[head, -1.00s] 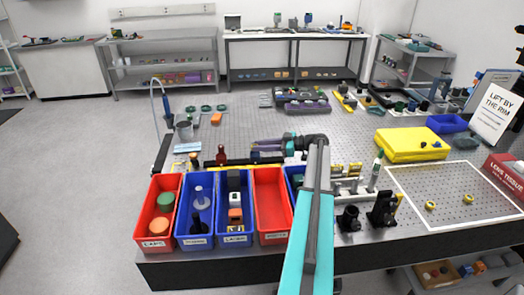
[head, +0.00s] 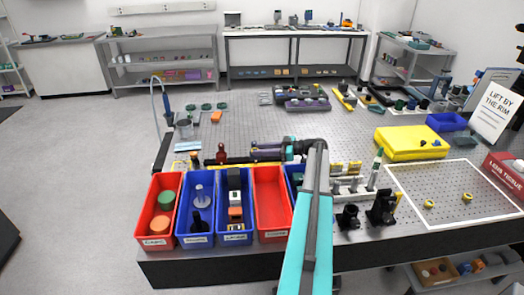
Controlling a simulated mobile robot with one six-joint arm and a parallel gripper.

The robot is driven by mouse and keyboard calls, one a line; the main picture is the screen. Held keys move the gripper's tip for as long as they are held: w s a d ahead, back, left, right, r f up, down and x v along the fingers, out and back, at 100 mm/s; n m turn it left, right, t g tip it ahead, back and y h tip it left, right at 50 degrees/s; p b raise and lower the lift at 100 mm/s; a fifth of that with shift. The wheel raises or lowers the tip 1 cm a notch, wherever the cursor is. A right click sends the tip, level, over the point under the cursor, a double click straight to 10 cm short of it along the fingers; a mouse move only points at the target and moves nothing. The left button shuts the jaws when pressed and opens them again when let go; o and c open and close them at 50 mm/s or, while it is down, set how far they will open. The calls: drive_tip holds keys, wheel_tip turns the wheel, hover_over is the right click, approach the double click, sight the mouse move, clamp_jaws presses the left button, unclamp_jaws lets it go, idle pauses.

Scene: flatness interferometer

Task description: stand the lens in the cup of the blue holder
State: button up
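My arm reaches up from the bottom middle and bends left behind the bins. My gripper (head: 256,150) is small and dark there, low over the back of the bin row. Whether its fingers are apart or closed does not show, and I see nothing clearly held in it. I cannot pick out the lens for certain. I cannot make out the blue holder or its cup for certain either; my arm hides part of the bench.
Red and blue bins (head: 195,242) line the front edge, left of my arm. A red bottle (head: 221,154) and a grey cup (head: 185,128) stand behind them. Black mounts (head: 382,208), a yellow case (head: 411,143) and a blue tray (head: 446,122) are at right. The perforated bench middle is mostly clear.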

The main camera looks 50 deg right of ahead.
drive_tip(key=shift+r, duration=0.15)
drive_tip(key=b+v, duration=0.5)
drive_tip(key=v, duration=0.7)
idle(0.9)
